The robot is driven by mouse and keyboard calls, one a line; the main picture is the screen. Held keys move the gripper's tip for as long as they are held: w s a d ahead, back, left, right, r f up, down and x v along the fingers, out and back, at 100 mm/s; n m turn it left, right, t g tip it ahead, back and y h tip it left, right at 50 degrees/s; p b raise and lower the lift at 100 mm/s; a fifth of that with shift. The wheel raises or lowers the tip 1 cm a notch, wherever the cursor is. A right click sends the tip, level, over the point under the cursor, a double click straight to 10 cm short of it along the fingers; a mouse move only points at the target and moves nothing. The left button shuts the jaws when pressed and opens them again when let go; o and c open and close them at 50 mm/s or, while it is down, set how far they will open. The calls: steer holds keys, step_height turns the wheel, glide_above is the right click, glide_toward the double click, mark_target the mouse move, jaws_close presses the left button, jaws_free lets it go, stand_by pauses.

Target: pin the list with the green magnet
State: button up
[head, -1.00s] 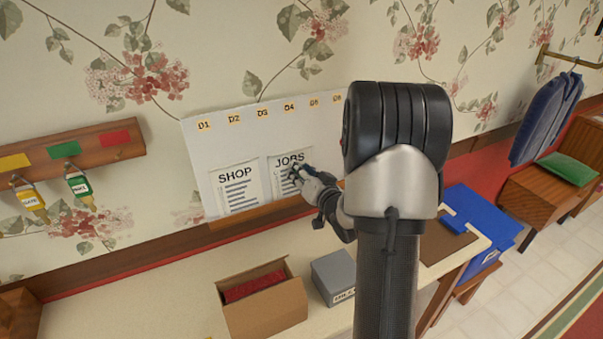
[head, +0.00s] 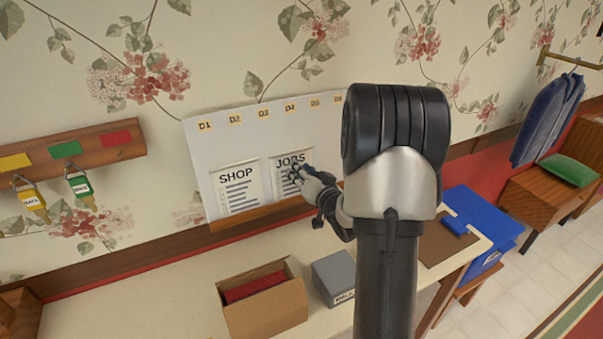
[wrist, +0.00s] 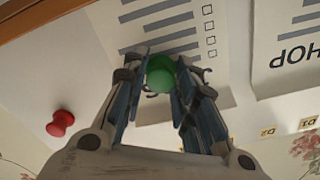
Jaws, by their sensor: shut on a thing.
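A JOBS list (head: 283,186) and a SHOP list (head: 236,188) are on the white board (head: 225,141) against the wall. My gripper (head: 297,173) is at the JOBS list and covers part of its right side. In the wrist view, my gripper (wrist: 160,88) is shut on the round green magnet (wrist: 160,73). The magnet is in front of the printed lines of the JOBS list (wrist: 185,22). I cannot tell whether it touches the paper. The SHOP list also shows in the wrist view (wrist: 284,75).
A red magnet (wrist: 60,123) is on the board to one side. A wooden ledge (head: 250,217) runs under the board. An open cardboard box (head: 265,322) and a grey box (head: 333,275) stand on the counter (head: 150,290) below. Labelled keys hang from a rack (head: 95,148) at left.

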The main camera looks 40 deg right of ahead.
steer(key=o, duration=1)
steer(key=shift+o, duration=0.2)
steer(key=o, duration=0.6)
steer(key=shift+c, duration=0.2)
steer(key=v, duration=0.7)
stand_by(0.3)
steer(key=shift+r, duration=0.1)
